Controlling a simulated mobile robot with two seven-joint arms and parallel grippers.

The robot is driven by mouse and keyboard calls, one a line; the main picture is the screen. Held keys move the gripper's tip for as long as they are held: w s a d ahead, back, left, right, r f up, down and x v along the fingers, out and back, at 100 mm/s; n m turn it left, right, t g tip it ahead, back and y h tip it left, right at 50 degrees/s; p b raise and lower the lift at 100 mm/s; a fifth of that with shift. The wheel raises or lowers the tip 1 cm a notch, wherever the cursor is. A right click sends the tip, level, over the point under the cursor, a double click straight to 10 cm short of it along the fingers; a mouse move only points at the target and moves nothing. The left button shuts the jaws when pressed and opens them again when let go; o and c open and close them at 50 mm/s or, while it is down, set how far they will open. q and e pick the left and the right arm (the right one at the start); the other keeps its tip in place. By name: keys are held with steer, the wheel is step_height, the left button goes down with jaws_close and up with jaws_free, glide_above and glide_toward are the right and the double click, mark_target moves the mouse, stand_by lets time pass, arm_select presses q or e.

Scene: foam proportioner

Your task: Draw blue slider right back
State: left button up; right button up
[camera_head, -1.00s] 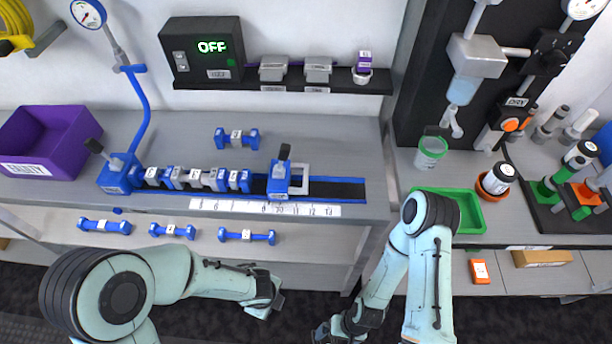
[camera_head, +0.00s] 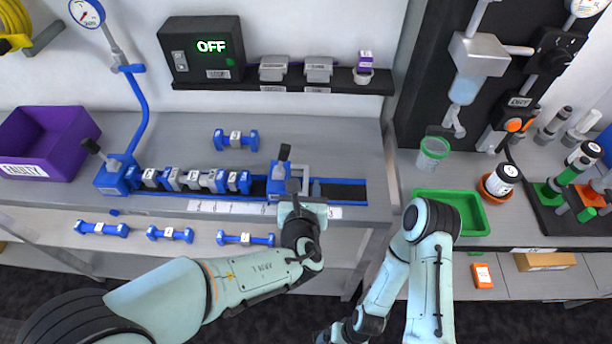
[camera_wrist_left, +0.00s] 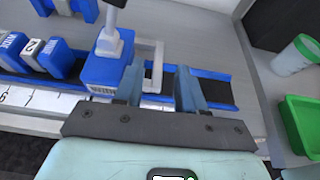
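The right blue slider (camera_head: 281,171) with its black-topped lever sits on the rail (camera_head: 345,190), right of a row of labelled blue and grey pieces (camera_head: 195,180). A grey rectangular frame (camera_head: 303,173) extends from its right side. The slider also shows in the left wrist view (camera_wrist_left: 108,75), with its grey frame (camera_wrist_left: 156,62). My left gripper (camera_head: 305,188) is at the rail's front edge, over the scale. Its fingers (camera_wrist_left: 160,88) are apart, near the frame's right bar; contact cannot be told.
Another blue block with a lever (camera_head: 118,173) stands at the rail's left end. A purple bin (camera_head: 70,150) is at far left. A blue dumbbell (camera_head: 236,139) lies behind the rail. The rail right of the slider is empty.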

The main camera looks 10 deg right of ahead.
mark_target(307, 172)
arm_select(q)
steer(key=shift+x, duration=2.75)
jaws_close()
